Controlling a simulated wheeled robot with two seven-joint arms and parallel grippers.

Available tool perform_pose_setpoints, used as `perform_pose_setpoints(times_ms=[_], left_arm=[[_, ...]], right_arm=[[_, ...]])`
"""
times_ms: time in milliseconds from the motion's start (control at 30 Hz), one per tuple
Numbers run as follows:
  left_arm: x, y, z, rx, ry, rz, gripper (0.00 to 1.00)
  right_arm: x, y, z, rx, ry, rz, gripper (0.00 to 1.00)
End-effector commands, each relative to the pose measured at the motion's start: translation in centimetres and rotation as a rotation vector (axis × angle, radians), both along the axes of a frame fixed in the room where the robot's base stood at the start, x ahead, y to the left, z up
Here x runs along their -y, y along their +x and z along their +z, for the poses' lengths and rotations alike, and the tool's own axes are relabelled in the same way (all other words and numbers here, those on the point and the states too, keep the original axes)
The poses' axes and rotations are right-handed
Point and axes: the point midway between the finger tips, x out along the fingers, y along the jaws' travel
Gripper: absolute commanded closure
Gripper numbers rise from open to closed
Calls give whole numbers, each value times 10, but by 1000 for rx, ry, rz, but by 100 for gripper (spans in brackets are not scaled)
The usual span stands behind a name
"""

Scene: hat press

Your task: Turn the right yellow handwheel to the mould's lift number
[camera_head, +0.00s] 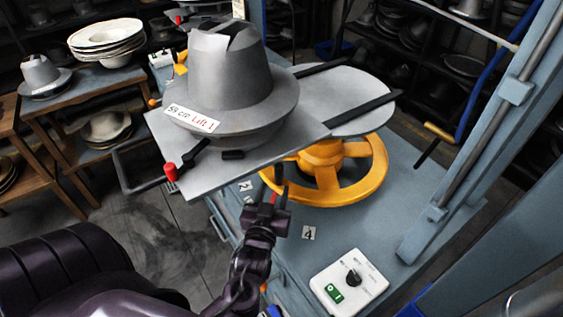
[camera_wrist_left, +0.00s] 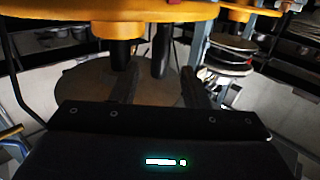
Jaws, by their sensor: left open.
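The yellow handwheel (camera_head: 372,183) lies flat under the mould plate (camera_head: 222,170), with part of its rim hidden. The grey hat-shaped mould (camera_head: 232,75) sits on that plate; its label (camera_head: 192,118) reads "59 cm Lift 1". Number tags lie on the blue-grey bench below the wheel: a "4" (camera_head: 308,233) and what looks like a "2" (camera_head: 246,186). My left gripper (camera_head: 274,190) is open at the wheel's near left rim. In the left wrist view, its fingers (camera_wrist_left: 158,82) are apart below the yellow wheel (camera_wrist_left: 100,12). I cannot tell whether they touch it. My right gripper is not in view.
A white control box (camera_head: 348,283) with a black knob stands on the bench at front right. A blue-grey press column (camera_head: 487,130) rises at the right. A red-tipped handle (camera_head: 170,172) sticks out from the plate. Wooden tables with hat forms (camera_head: 42,78) stand at left.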

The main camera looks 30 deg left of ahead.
Motion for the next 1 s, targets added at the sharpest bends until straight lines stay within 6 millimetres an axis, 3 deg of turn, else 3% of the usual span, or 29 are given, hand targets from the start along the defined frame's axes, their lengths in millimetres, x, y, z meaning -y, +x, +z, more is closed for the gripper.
perform_pose_setpoints(times_ms=[500,867,1000], left_arm=[[-27,64,3,11,7,3,59],[-30,70,1,10,4,3,59],[-30,70,1,9,4,3,74]], right_arm=[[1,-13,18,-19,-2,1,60],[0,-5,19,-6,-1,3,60],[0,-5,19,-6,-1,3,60]])
